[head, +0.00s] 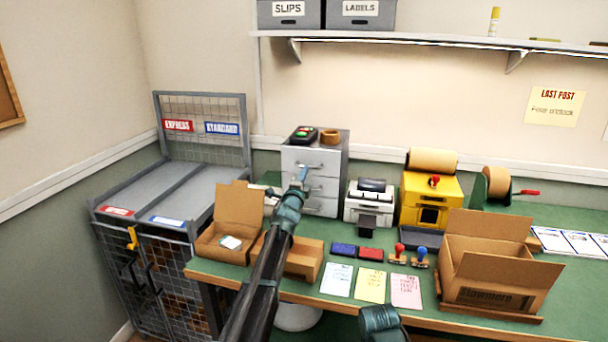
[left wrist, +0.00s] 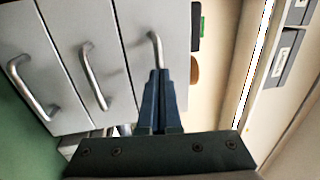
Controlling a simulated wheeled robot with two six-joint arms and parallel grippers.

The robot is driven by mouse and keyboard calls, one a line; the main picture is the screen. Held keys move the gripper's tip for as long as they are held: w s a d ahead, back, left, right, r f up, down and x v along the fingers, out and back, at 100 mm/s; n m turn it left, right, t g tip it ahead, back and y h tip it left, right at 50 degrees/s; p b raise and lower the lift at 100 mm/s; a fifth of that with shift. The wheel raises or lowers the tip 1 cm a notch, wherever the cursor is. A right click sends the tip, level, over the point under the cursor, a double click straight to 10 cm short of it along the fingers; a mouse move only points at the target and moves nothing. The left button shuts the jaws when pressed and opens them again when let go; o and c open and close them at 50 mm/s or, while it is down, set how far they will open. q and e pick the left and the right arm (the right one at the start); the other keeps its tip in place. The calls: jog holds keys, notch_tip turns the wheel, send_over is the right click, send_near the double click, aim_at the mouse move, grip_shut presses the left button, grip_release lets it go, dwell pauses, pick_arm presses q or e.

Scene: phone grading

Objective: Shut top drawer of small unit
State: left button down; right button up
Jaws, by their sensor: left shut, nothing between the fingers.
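The small grey drawer unit (head: 324,208) stands on the green desk near its left end. Its top drawer (head: 300,157) has a bar handle, and its front looks flush or nearly flush with the unit. In the left wrist view the drawers lie sideways, with the top drawer (left wrist: 172,28) rightmost and its handle (left wrist: 155,48) at my fingertips. My left gripper (head: 303,174) is shut and empty in front of the drawers. In the left wrist view its fingers (left wrist: 160,74) overlap the handle's end; I cannot tell whether they touch. My right gripper's fingers are not seen.
A card reader (head: 303,134) and a brown ring (head: 330,136) sit on the unit. A label printer (head: 370,205) stands close at its right. Open cardboard boxes (head: 240,208) lie left and in front. A shelf (head: 420,40) runs above.

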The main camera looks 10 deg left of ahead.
pick_arm(q)
jog(key=shift+w+r, duration=0.15)
jog(key=shift+w, duration=0.15)
